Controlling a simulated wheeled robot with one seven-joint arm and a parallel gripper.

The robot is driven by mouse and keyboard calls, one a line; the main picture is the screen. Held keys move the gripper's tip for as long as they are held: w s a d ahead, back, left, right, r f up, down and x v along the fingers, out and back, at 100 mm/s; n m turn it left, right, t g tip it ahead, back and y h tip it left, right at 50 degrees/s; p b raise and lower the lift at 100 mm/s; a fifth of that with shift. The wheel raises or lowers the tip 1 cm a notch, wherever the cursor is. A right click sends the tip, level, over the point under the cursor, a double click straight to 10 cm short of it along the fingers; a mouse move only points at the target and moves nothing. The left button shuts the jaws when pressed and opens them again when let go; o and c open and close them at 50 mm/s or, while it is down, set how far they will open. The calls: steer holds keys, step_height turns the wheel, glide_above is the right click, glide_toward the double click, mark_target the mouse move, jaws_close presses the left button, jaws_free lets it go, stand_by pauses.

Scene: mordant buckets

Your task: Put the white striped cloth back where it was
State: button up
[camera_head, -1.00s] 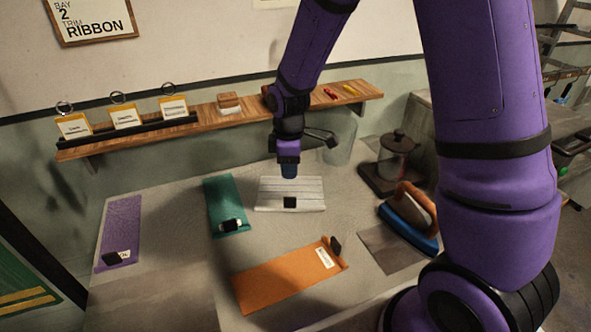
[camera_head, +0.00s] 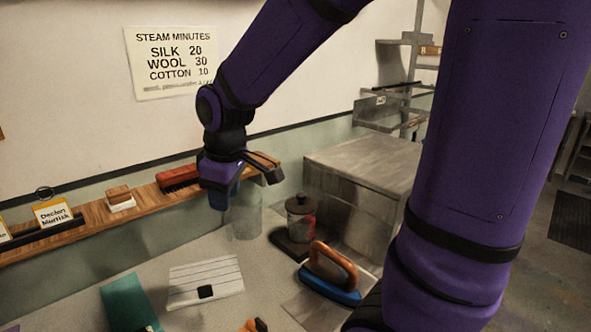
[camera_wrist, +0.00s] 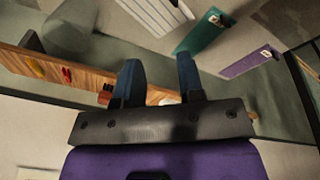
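The white striped cloth (camera_head: 205,277) lies flat on the grey table, with a small black square piece on its front part. It also shows at the top of the wrist view (camera_wrist: 150,14). My gripper (camera_head: 220,185) is raised above and behind the cloth, in front of the wooden shelf as seen from the head camera. In the wrist view, its two blue fingers (camera_wrist: 158,75) stand apart with nothing between them. Nothing of the cloth is in the gripper.
A wooden shelf (camera_head: 95,215) holds a red brush (camera_head: 177,178), blocks and name cards. A glass jar (camera_head: 246,217), a dark pot (camera_head: 300,222) and a blue iron (camera_head: 330,277) stand right of the cloth. A teal strip (camera_head: 124,300) lies to its left. A metal cabinet (camera_head: 365,160) stands behind.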

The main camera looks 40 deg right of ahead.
steer(key=s+d+r+m+t, duration=0.1)
steer(key=s+d+r+m, duration=0.1)
steer(key=s, duration=0.6)
steer(key=s+d+r+m+t, duration=0.1)
steer(key=s+r+m, duration=0.4)
steer(key=s+r, duration=0.2)
steer(key=shift+s+d+r+t, duration=0.15)
steer(key=shift+s+d+t, duration=0.25)
steer(key=shift+s, duration=0.25)
